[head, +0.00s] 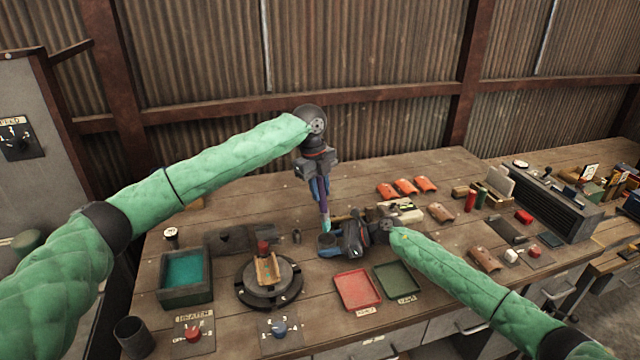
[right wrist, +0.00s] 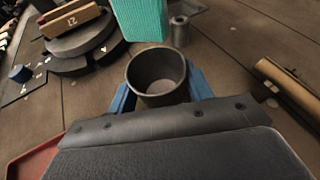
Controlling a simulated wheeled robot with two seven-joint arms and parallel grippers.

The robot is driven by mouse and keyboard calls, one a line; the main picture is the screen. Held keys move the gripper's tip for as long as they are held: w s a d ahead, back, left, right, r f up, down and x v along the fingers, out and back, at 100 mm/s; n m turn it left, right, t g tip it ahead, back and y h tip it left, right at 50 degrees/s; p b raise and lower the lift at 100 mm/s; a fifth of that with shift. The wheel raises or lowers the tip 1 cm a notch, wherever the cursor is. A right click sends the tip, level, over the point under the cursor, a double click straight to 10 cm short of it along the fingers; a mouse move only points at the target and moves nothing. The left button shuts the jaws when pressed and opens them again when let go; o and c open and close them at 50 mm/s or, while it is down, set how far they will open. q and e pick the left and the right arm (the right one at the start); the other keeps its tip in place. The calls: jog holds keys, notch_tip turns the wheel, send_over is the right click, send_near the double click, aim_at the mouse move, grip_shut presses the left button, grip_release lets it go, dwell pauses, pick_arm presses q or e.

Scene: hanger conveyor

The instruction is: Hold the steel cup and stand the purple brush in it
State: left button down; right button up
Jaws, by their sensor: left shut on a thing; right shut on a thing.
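The steel cup (head: 326,240) stands upright on the bench in the head view, and its round open mouth fills the middle of the right wrist view (right wrist: 158,97). My right gripper (head: 332,250) is shut on the cup, with a blue finger on either side of it. The cup looks empty inside. My left gripper (head: 319,188) is above the cup, pointing down and shut on the purple brush (head: 325,208). The brush hangs near upright with its teal bristles (right wrist: 142,18) downward. In the right wrist view they are beyond the cup's far rim, outside the mouth.
A small metal cylinder (head: 296,236) stands left of the cup. A turntable (head: 268,292) with a wooden block and a teal-filled box (head: 185,292) are farther left. Red (head: 357,290) and green (head: 397,279) trays lie in front. Orange curved pieces (head: 405,187) lie behind right.

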pick_arm(q)
jog(key=shift+f, duration=3.4)
jog(key=c, duration=1.2)
grip_release()
jog(key=shift+o, duration=0.2)
jog(key=shift+r, duration=0.1)
notch_tip(320, 180, up, 12)
jog(key=a, duration=0.1)
jog(key=shift+w+a+f, duration=0.2)
jog(key=shift+a+f, duration=0.05)
jog(key=shift+a, duration=0.15)
